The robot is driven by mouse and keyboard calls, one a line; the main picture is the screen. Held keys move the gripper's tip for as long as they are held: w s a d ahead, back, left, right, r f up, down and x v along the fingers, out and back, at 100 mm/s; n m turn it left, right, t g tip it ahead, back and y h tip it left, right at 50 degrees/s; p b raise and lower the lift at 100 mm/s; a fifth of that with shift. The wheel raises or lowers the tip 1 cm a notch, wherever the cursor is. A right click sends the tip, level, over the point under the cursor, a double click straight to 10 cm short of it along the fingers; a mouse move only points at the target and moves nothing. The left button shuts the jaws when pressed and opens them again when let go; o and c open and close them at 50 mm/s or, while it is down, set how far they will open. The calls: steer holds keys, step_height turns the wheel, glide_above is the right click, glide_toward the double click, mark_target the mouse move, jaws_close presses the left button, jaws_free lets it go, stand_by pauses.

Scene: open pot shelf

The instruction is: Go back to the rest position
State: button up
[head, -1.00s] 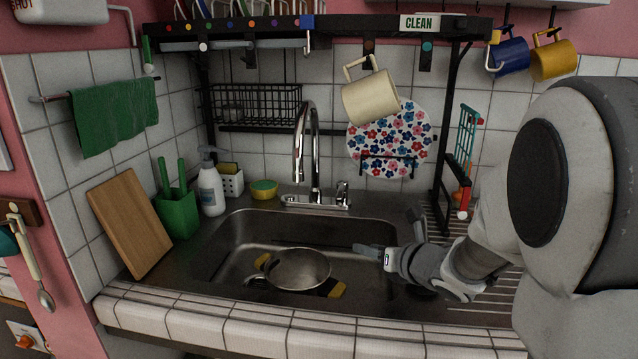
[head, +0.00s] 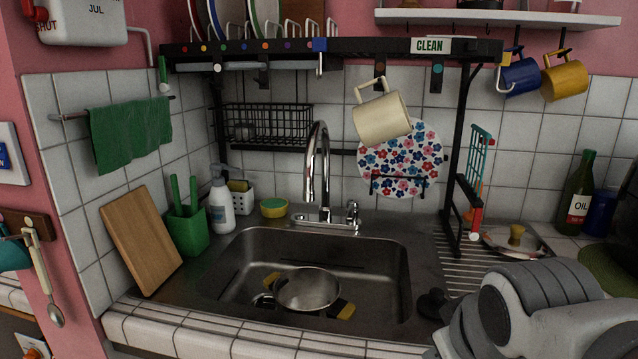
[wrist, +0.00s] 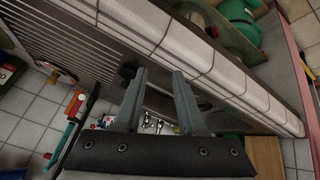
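My gripper (wrist: 159,76) shows in the wrist view with its two grey fingers apart and nothing held between them. In the head view, my folded arm fills the lower right corner, and the gripper itself cannot be made out there. A steel pot (head: 307,290) sits in the sink (head: 375,262), with yellow pieces showing beside it. My arm is to the right of the pot and apart from it. A cream mug (head: 382,117) hangs from the rack (head: 345,48) above the sink.
A chrome faucet (head: 318,175) stands behind the sink. A cutting board (head: 143,240) and a green holder (head: 187,232) are at left. The tiled front edge (head: 230,335) runs along the counter. An oil bottle (head: 577,195) stands at the far right. A dark knob-like object (head: 432,303) lies by the sink's right edge.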

steer(key=s+a+r+m+g+p, duration=0.1)
steer(key=s+a+r+m+p, duration=0.15)
steer(key=s+m, duration=0.2)
step_height(320, 180, up, 15)
steer(key=n+p, duration=0.1)
steer(key=p, duration=1.4)
steer(key=shift+s+f+y, duration=0.15)
steer(key=shift+f+y, duration=0.05)
steer(key=shift+y, duration=0.2)
